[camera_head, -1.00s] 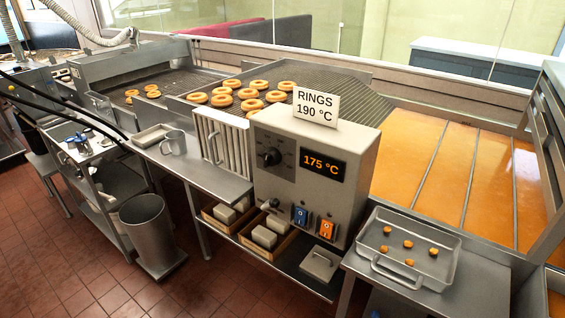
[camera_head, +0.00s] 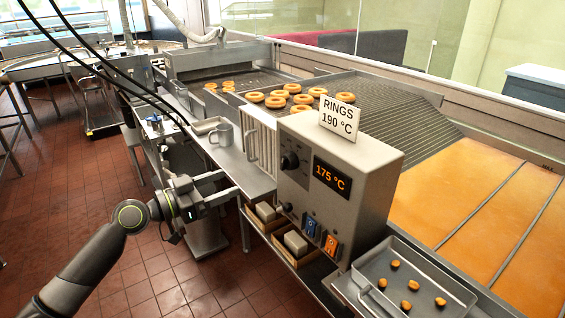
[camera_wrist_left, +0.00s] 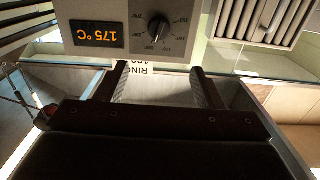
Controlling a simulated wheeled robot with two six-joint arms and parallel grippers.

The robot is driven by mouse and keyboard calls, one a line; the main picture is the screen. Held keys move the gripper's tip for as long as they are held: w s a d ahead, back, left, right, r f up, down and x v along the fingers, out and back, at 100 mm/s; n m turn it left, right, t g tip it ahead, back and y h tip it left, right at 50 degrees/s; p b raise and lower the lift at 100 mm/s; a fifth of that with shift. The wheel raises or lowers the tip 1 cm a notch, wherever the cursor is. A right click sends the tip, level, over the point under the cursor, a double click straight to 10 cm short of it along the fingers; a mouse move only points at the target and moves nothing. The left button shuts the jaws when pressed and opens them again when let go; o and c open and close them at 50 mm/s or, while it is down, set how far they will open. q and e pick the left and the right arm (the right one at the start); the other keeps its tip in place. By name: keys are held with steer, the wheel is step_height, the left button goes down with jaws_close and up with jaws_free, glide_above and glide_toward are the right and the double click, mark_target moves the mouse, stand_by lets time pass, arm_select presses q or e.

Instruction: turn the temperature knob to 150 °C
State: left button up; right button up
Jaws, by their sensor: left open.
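The black temperature knob (camera_head: 289,161) is on the front of the grey control box (camera_head: 345,205), left of an orange display (camera_head: 332,179) reading 175 °C. In the left wrist view the picture is upside down: the knob (camera_wrist_left: 158,27) with its dial marks lies beyond the fingertips, and the display (camera_wrist_left: 97,34) is beside it. My left gripper (camera_head: 228,182) is open and empty, in front of and left of the box, apart from the knob. Its two fingers (camera_wrist_left: 160,72) point towards the panel. My right gripper is in neither view.
A sign (camera_head: 339,118) reading RINGS 190 °C stands on the box. Blue (camera_head: 311,227) and orange (camera_head: 331,246) switches sit low on its front. A tray (camera_head: 440,277) with several small brown pieces lies at the right.

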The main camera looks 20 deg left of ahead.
mark_target(282, 163)
arm_select(q)
steer(key=p+x, duration=0.6)
steer(key=x, duration=0.9)
steer(key=shift+s+d+r, duration=0.1)
steer(key=shift+s, duration=0.05)
steer(key=shift+x, duration=0.8)
steer(key=c, duration=1)
steer(key=shift+o, duration=0.2)
